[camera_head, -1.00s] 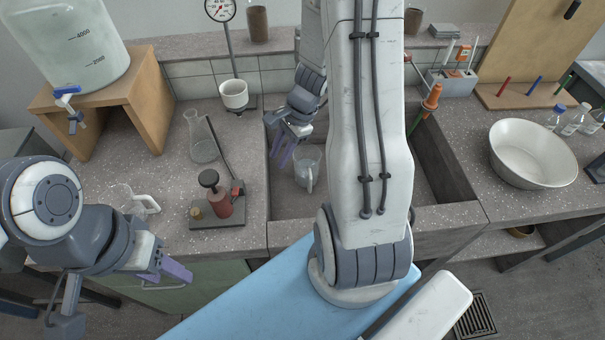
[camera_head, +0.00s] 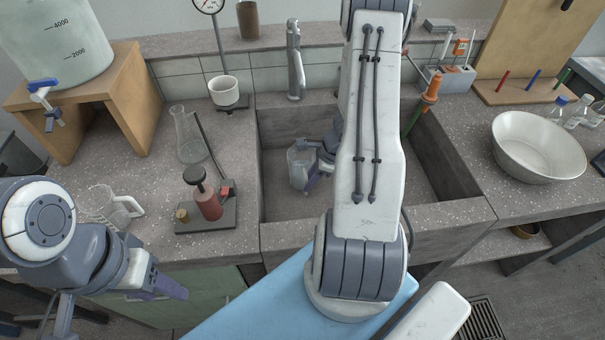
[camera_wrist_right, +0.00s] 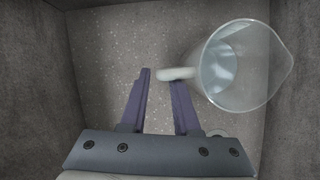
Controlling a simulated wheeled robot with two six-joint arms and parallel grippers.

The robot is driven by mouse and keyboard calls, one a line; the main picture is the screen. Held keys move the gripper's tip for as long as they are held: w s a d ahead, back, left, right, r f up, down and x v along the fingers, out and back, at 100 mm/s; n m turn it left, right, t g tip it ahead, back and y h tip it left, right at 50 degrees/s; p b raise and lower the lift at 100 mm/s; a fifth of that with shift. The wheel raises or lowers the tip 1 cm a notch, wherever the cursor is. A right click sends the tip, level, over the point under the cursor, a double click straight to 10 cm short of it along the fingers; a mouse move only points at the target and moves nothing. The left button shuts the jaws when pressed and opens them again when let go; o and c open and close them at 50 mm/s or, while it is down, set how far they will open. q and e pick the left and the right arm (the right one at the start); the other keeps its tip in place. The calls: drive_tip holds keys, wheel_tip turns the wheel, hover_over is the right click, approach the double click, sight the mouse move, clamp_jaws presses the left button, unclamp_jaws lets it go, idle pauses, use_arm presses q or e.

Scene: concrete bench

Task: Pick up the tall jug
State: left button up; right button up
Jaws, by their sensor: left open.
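A clear jug (camera_head: 301,170) with a pale handle stands in the sink and looks tall. In the right wrist view the jug (camera_wrist_right: 240,68) is at the upper right, its handle (camera_wrist_right: 176,73) pointing left. My right gripper (camera_wrist_right: 161,76) is open. The handle is at its fingertips, overlapping the right finger and reaching into the gap; I cannot tell whether they touch. A second clear jug (camera_head: 112,208) with a white handle is on the bench at the left, partly hidden by my left arm. My left gripper (camera_head: 172,287) is open and empty before the bench front.
The sink walls (camera_head: 262,150) enclose the jug and right gripper. A faucet (camera_head: 295,62) stands behind. A flask (camera_head: 187,140) and a stand with a red bottle (camera_head: 207,205) are left of the sink. A white basin (camera_head: 537,148) is at the right.

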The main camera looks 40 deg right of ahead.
drive_tip(key=x, duration=0.3)
drive_tip(key=shift+r, duration=0.1)
clamp_jaws()
idle(1.3)
